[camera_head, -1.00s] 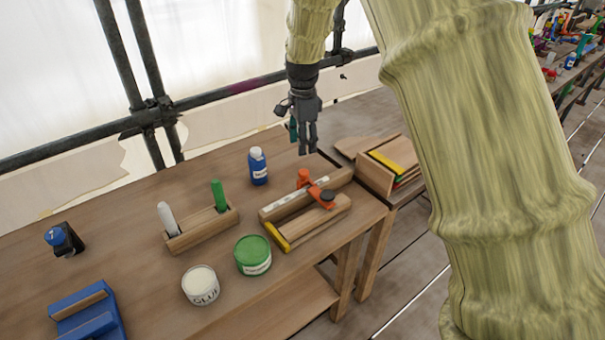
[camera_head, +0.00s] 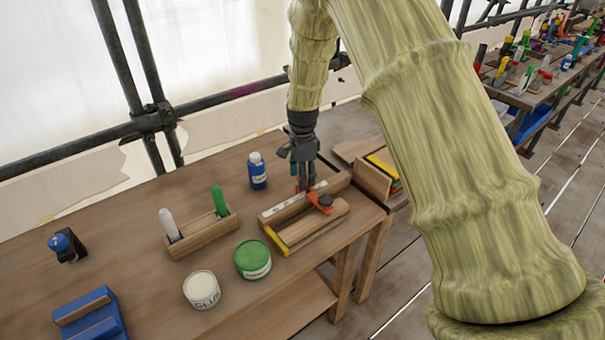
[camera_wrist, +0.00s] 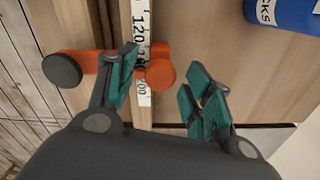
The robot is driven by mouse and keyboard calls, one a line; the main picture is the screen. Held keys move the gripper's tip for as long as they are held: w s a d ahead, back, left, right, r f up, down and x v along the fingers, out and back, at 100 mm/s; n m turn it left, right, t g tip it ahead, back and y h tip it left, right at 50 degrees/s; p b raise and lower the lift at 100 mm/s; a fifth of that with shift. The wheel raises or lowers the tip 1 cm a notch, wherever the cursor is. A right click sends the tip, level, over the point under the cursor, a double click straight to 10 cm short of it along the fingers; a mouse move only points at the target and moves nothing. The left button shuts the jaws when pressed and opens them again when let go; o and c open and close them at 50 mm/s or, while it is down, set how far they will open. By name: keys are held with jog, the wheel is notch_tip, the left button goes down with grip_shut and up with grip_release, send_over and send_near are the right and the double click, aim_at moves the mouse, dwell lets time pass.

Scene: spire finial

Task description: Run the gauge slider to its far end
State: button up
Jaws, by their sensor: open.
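The gauge is a wooden frame (camera_head: 338,219) on the workbench with a white scale strip (camera_head: 284,208) and a yellow end piece (camera_head: 276,241). In the wrist view, the slider (camera_wrist: 98,62) crosses the scale strip (camera_wrist: 141,22) near the marks 120 and 200. My gripper (camera_head: 305,188) is open just above the slider. In the wrist view its teal fingers (camera_wrist: 164,90) stand either side of the slider's round orange post, which is nearer the left finger; contact cannot be told.
A blue bottle (camera_head: 257,171) stands behind the gauge. A wooden box (camera_head: 373,180) is close by on the right.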

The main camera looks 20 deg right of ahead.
jog(key=shift+f, duration=0.1)
grip_shut()
jog(key=w+d, duration=0.4)
jog(key=d, duration=0.8)
jog(key=shift+w+d, duration=0.3)
jog(key=shift+w, duration=0.05)
grip_release()
jog(key=shift+d, duration=0.15)
notch_tip(320, 180, up, 12)
